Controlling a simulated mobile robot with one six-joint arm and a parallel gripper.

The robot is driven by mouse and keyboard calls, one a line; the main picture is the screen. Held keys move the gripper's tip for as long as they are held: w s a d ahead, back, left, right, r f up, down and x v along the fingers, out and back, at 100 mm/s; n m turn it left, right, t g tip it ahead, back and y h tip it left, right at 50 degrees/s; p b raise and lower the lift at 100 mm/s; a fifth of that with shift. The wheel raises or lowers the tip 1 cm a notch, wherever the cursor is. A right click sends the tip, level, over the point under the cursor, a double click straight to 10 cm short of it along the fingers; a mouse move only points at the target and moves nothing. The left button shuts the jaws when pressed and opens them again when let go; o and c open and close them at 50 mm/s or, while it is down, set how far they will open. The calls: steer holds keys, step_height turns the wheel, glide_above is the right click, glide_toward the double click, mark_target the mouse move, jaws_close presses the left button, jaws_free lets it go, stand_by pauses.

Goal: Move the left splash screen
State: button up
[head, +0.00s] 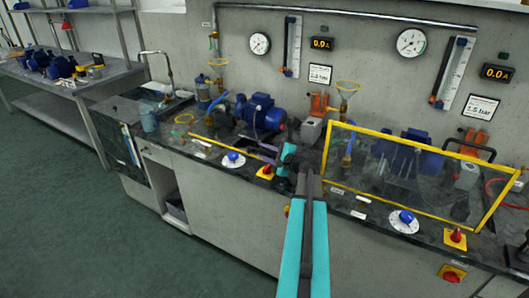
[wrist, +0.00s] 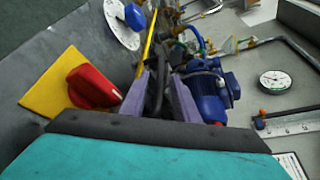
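The left splash screen (head: 235,149) shows in the head view only as a thin yellow bar along the front of the left bench section. In the wrist view its yellow bar (wrist: 149,38) runs just beyond my fingertips. My gripper (head: 287,160) is over the bench at the right end of this bar. In the wrist view my gripper (wrist: 160,88) has its two purple fingers apart, with a dark, handle-like part between them. I cannot tell whether they touch it. The clear panel is hard to make out.
The right splash screen (head: 405,170) stands upright in its yellow frame. A blue pump (head: 262,112) is behind the left bar. A red knob on a yellow plate (wrist: 93,85) and a blue-knobbed dial (head: 234,158) are close by. Green floor (head: 110,220) lies open at left.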

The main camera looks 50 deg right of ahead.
steer(key=shift+c, duration=0.4)
jaws_close()
steer(key=shift+r, duration=0.1)
step_height(320, 180, up, 26)
steer(key=p, duration=0.9)
steer(key=shift+d+r, duration=0.15)
jaws_free()
steer(key=shift+r, duration=0.1)
steer(key=shift+o, duration=0.4)
